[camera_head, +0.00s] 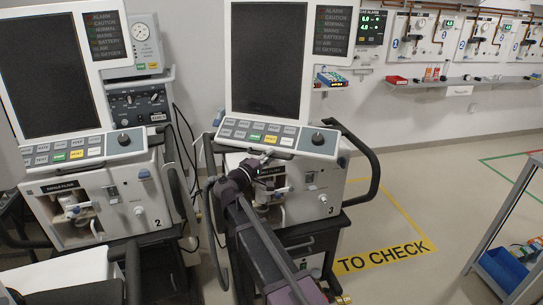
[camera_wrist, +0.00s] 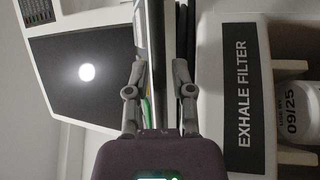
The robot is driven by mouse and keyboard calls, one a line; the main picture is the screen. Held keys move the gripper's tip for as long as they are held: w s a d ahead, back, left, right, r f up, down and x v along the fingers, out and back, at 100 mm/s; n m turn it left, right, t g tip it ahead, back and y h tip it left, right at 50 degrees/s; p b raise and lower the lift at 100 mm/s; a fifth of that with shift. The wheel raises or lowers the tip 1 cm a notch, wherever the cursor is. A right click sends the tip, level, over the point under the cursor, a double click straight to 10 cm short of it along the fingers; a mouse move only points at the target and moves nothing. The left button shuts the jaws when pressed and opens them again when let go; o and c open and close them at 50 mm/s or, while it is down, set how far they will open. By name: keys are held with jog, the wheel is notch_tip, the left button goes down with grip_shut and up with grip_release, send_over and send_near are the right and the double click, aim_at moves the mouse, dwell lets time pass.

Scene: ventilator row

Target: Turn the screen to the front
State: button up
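The ventilator marked 3 (camera_head: 325,195) carries a tall dark screen (camera_head: 266,60) in a white frame, with a key panel and black knob below. The screen faces roughly toward my head camera. My gripper (camera_head: 262,163) is just below the key panel's lower edge, at the left front of this ventilator. In the wrist view my gripper (camera_wrist: 159,72) has its two fingers apart, with panel edges and a dark strip beyond and between them. I cannot tell whether they touch anything. A dark screen with a bright reflection (camera_wrist: 87,72) shows at left, and the EXHALE FILTER label (camera_wrist: 243,95) at right.
Ventilator 2 (camera_head: 115,205) with its own screen (camera_head: 44,75) stands close at left, with hoses and cables between the two. A black side rail (camera_head: 374,180) sticks out right of ventilator 3. Floor marked TO CHECK (camera_head: 385,256) is free; a trolley with a blue bin (camera_head: 503,268) stands right.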

jog(key=shift+w+d, duration=0.1)
grip_shut()
jog(key=shift+d, duration=0.15)
